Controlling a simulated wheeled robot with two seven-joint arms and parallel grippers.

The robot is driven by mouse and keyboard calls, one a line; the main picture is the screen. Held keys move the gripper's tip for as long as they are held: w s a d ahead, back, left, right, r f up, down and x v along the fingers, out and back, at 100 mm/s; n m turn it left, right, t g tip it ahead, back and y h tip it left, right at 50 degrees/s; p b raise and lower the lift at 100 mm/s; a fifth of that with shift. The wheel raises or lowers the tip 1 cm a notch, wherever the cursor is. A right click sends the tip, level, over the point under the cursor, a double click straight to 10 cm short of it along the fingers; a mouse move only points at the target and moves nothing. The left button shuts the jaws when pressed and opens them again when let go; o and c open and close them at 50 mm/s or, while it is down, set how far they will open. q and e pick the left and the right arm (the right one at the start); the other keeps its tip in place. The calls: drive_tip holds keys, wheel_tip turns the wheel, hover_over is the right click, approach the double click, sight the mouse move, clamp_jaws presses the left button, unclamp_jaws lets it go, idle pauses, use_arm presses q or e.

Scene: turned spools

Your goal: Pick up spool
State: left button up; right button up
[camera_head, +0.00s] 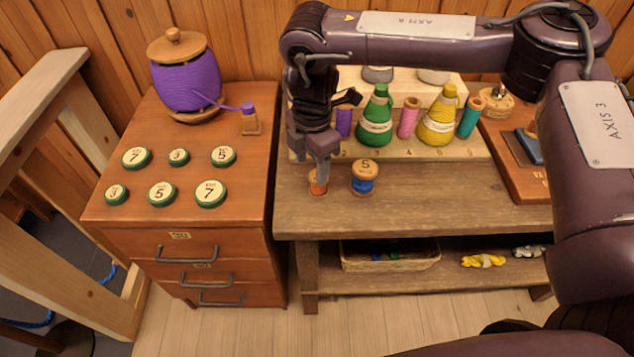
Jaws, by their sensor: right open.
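My right gripper (320,168) comes in from the right and points down at the wooden bench top, its jaws open. An orange spool (318,187) stands on the bench right under the fingertips, and they partly hide it. I cannot tell whether the fingers touch it or are around it. A blue spool (364,183) with a wooden top marked 5 stands upright just to its right, apart from the gripper. My left gripper is out of view.
Behind stands a stepped rack (400,150) with green and yellow cones (437,122) and several thread tubes. On the left cabinet (250,185) are a large purple spool (185,82) and several numbered discs (162,194). A basket (390,257) is on the lower shelf. The bench front is clear.

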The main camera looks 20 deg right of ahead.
drive_tip(key=shift+w+d+r+m, duration=0.15)
drive_tip(key=shift+d+r+m, duration=0.2)
drive_tip(key=shift+d, duration=0.35)
drive_tip(key=shift+d+f, duration=0.1)
drive_tip(key=shift+f, duration=0.2)
wheel_tip(320, 180, down, 7)
drive_tip(key=shift+r+p, duration=0.1)
drive_tip(key=shift+p, duration=0.5)
drive_tip(key=c, duration=0.9)
